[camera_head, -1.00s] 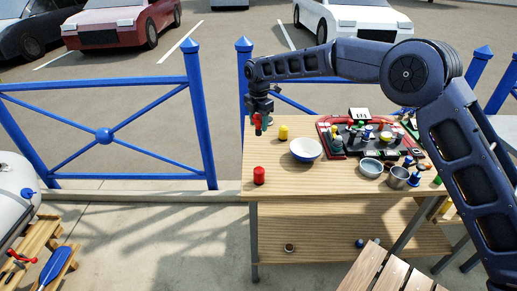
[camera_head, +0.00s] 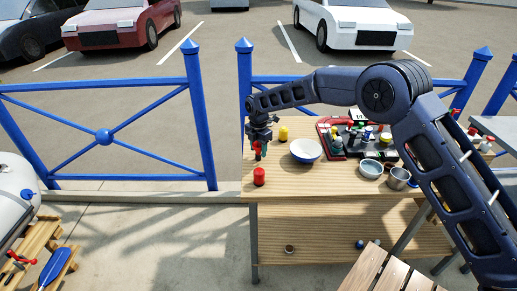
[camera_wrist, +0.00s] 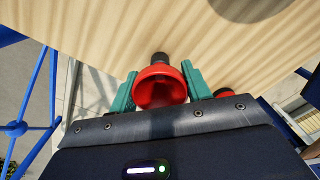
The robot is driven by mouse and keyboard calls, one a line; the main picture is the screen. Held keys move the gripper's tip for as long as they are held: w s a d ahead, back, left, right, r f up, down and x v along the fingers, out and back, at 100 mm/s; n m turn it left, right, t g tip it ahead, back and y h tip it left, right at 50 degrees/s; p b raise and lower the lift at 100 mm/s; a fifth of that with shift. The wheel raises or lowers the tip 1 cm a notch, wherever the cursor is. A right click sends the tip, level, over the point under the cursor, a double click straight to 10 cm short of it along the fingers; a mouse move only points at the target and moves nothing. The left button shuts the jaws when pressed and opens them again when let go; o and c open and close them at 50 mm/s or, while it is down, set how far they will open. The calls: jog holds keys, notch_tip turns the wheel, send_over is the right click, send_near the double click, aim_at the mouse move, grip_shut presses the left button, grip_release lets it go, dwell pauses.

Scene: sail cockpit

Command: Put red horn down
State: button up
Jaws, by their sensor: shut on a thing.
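The red horn (camera_wrist: 160,88) has a wide round mouth and a dark far end. In the wrist view it sits between the two teal fingers of my gripper (camera_wrist: 159,72), which is shut on it. In the head view my gripper (camera_head: 257,151) hangs low over the left end of the wooden table (camera_head: 300,188), with a little red of the horn showing at the fingers. The wood surface lies beyond the horn in the wrist view. I cannot tell whether the horn touches it.
A red cylinder (camera_head: 259,176) stands just in front of my gripper; a yellow one (camera_head: 283,133) stands behind right. A white-and-blue bowl (camera_head: 305,151) is to the right. Cups and a crowded dark tray stand farther right. The table's left edge and blue fence (camera_head: 211,130) are close.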

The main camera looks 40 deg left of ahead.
jog(key=o, duration=1)
jog(key=shift+f, duration=0.15)
jog(key=shift+o, duration=0.2)
notch_tip(320, 180, up, 12)
jog(key=shift+r, duration=0.2)
